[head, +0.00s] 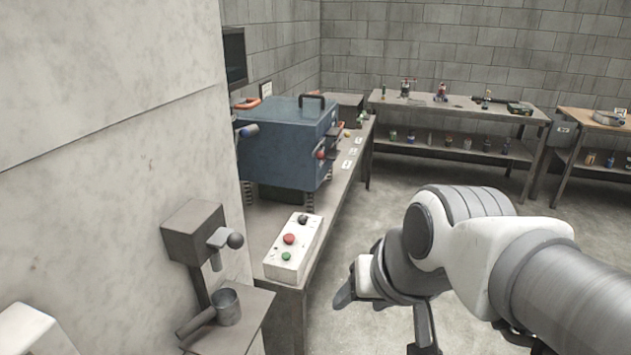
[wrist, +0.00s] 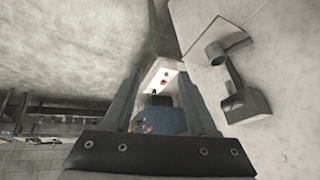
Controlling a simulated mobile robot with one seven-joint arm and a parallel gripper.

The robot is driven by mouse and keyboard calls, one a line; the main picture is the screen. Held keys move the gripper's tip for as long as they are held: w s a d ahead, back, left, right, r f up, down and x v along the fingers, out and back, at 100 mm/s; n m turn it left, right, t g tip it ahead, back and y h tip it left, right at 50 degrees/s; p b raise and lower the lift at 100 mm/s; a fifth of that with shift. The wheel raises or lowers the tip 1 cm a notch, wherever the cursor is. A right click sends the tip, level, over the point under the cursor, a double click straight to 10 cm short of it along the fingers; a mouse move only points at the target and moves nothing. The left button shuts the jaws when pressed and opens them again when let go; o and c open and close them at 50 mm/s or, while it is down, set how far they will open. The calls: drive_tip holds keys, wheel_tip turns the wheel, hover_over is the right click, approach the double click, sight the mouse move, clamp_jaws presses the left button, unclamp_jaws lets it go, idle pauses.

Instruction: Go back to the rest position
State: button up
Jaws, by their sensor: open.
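My gripper (head: 386,318) is in the lower middle of the head view, at the end of my white and grey arm. It hangs over bare floor, to the right of the bench with the button box. In the wrist view its two dark fingers (wrist: 160,78) stand apart with nothing held between them. The button box (head: 290,252), white with red, green and black buttons, shows beyond the fingers in the wrist view (wrist: 152,75). The gripper touches nothing that I can see.
A blue machine (head: 285,150) with a black handle stands on the left bench (head: 268,228). A metal cup (head: 227,306) stands under a wall-mounted lever device (head: 193,232) at the lower left. A long table (head: 450,108) stands at the back. The floor (head: 395,180) between is clear.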

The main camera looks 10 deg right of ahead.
drive_tip(key=shift+n+h, duration=0.4)
drive_tip(key=shift+h, duration=0.4)
drive_tip(key=s+d, duration=0.1)
drive_tip(key=d, duration=0.1)
drive_tip(key=s+d, duration=0.2)
drive_tip(key=shift+s+r, duration=0.1)
drive_tip(key=shift+r, duration=0.1)
drive_tip(key=shift+r+p, duration=0.35)
drive_tip(key=shift+c, duration=0.6)
